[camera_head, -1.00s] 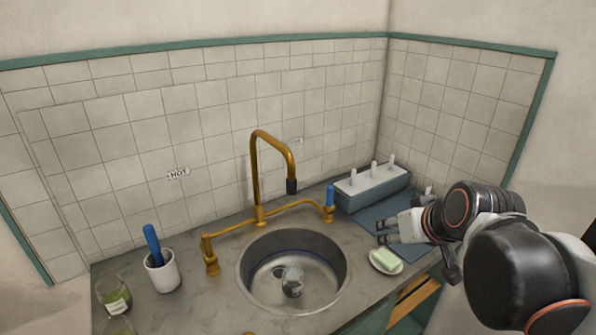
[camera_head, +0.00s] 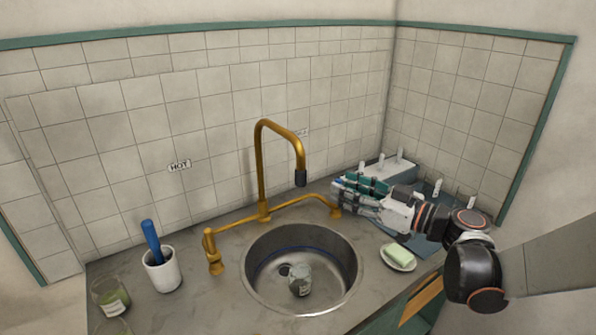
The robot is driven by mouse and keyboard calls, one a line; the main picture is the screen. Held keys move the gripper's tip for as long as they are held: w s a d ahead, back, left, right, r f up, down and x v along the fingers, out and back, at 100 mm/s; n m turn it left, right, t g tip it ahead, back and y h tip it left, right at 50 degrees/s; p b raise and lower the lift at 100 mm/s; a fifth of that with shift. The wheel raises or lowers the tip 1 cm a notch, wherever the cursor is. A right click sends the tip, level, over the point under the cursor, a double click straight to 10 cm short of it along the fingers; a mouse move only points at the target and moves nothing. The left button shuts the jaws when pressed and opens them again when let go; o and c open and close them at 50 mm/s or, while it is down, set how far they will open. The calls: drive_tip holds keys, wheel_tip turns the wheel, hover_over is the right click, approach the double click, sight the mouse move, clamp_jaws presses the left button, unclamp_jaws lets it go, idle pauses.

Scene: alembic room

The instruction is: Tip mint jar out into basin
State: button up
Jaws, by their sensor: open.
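A clear glass jar with a pale label (camera_head: 300,281) is inside the round steel basin (camera_head: 350,268), close to the drain. I cannot tell which jar is the mint jar. Another glass jar with green contents and a label (camera_head: 110,297) stands on the counter at the far left. A second greenish jar (camera_head: 114,327) is cut off by the bottom edge. My gripper (camera_head: 338,190) is open at the right-hand tap of the brass faucet (camera_head: 262,175). Its fingers hide most of the blue tap handle (camera_head: 337,181), and contact is unclear.
A white cup with a blue-handled tool (camera_head: 162,277) stands left of the basin. A soap bar on a white dish (camera_head: 398,257) sits to its right.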

sight(306, 172)
drive_tip(key=b+x, duration=0.3)
drive_tip(key=x, duration=1)
drive_tip(key=shift+w+a, duration=0.2)
drive_tip(key=shift+a, duration=0.1)
clamp_jaws()
